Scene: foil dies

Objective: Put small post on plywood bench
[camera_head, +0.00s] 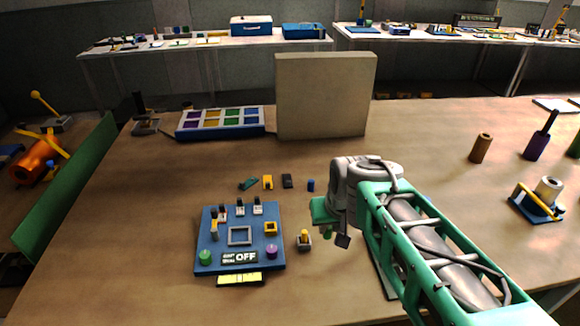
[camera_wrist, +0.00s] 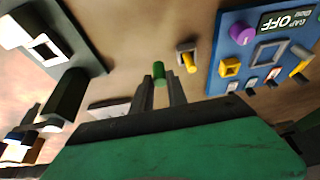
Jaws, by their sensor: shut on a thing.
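The small post is a short green cylinder (camera_wrist: 159,72), gripped between the two grey fingers of my gripper (camera_wrist: 161,84) in the wrist view. One round end of it faces up the picture. In the head view my gripper (camera_head: 335,238) hangs over the middle of the plywood bench (camera_head: 430,145), right of the blue panel. The fingers and post are small and partly covered by my gripper body there. The bench also shows as the brown surface in the wrist view (camera_wrist: 140,30). I cannot tell whether the post touches it.
A blue panel (camera_head: 212,258) reading OFF lies left of my gripper, with a small yellow-topped switch (camera_head: 304,240) between them. Several small pieces lie behind. A tan board (camera_head: 325,95) and tile tray (camera_head: 200,134) stand farther back. A brown cylinder (camera_head: 481,148) is at right.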

